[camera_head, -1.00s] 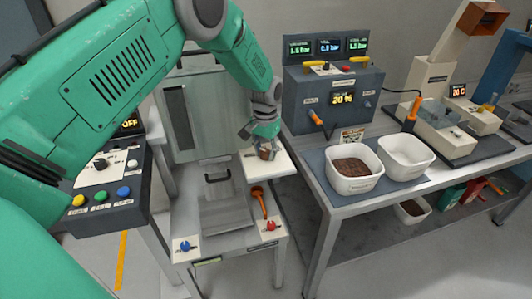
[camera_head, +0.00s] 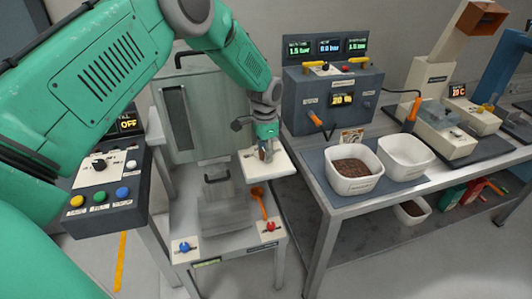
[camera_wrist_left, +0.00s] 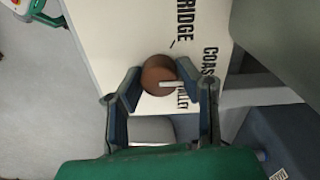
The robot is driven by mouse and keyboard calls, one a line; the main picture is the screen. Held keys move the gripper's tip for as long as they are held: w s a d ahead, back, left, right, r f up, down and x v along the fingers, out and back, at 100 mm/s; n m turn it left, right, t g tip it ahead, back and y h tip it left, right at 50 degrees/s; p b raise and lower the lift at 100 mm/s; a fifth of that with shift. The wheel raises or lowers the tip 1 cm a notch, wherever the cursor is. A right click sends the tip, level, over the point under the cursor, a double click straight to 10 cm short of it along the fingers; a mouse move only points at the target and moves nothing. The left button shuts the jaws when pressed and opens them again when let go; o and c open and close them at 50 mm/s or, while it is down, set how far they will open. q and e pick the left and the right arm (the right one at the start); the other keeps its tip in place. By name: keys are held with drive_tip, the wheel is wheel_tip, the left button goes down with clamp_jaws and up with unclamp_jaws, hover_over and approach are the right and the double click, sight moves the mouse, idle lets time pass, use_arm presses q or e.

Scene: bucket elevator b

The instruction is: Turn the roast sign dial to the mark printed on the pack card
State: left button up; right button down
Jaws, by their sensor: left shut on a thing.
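The roast sign dial is a round brown knob (camera_wrist_left: 157,72) with a white pointer, on a white sign board (camera_head: 281,163). In the left wrist view the board reads RIDGE, COAST and partly hidden letters like VALLEY. The pointer points right in that view, toward the gap between COAST and the partly hidden word. My left gripper (camera_head: 265,153) is shut on the dial, one finger on each side; it also shows in the left wrist view (camera_wrist_left: 160,77). A small printed card (camera_head: 351,135) stands behind the bins; its print is too small to read. My right gripper is out of view.
A grey cabinet (camera_head: 207,115) stands behind the low metal table with blue (camera_head: 184,247) and red (camera_head: 270,227) knobs. An orange-handled tool (camera_head: 259,200) lies by the board. Two white bins (camera_head: 352,183) stand on the right bench. A button panel (camera_head: 100,190) is at left.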

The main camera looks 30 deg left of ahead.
sight(264, 151)
use_arm(q)
drive_tip(key=shift+w+a+r, duration=0.1)
idle(0.3)
drive_tip(key=o, duration=1.1)
drive_tip(key=shift+o, duration=0.2)
wheel_tip(264, 151, up, 12)
drive_tip(key=shift+a, duration=0.1)
